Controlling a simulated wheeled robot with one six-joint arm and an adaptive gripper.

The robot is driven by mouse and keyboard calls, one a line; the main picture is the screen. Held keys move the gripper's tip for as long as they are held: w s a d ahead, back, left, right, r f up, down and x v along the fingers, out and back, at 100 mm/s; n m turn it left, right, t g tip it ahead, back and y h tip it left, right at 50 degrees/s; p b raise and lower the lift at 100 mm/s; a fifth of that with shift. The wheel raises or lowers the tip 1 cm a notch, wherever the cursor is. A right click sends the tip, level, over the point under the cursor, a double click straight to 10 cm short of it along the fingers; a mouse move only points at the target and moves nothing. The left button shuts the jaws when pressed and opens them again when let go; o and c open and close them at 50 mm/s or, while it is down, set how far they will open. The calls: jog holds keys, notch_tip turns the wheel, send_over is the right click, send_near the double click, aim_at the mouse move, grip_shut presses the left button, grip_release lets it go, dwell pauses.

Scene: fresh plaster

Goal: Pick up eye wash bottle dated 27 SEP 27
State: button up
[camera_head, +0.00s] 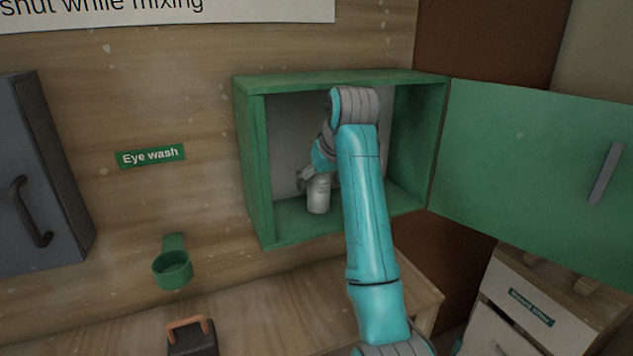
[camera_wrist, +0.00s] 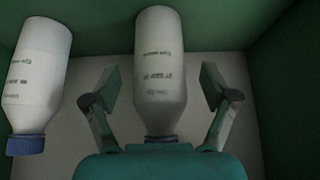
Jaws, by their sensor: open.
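In the wrist view a white eye wash bottle (camera_wrist: 160,62) with printed label lines stands between the two fingers of my gripper (camera_wrist: 160,92). The fingers are open, with a gap on each side of it. Its lower end in the picture is hidden behind my gripper's body. Its date print is too blurred to read surely. A second white bottle (camera_wrist: 38,75) with a blue cap is to the left, outside the fingers; its date is also unclear. In the head view my gripper (camera_head: 308,183) is inside the green cabinet (camera_head: 254,165), by a white bottle (camera_head: 318,198); my arm hides much of the interior.
The cabinet door (camera_head: 530,165) is swung open to the right. The cabinet walls are close around my gripper. A green ring holder (camera_head: 173,270) is on the wall below the "Eye wash" sign (camera_head: 150,156). A grey cabinet (camera_head: 45,175) hangs at left.

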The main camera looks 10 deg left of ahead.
jog(key=shift+w+a+f, duration=0.15)
jog(key=shift+w+f, duration=0.2)
jog(key=shift+f, duration=0.3)
jog(key=c, duration=1.5)
jog(key=shift+r, duration=0.3)
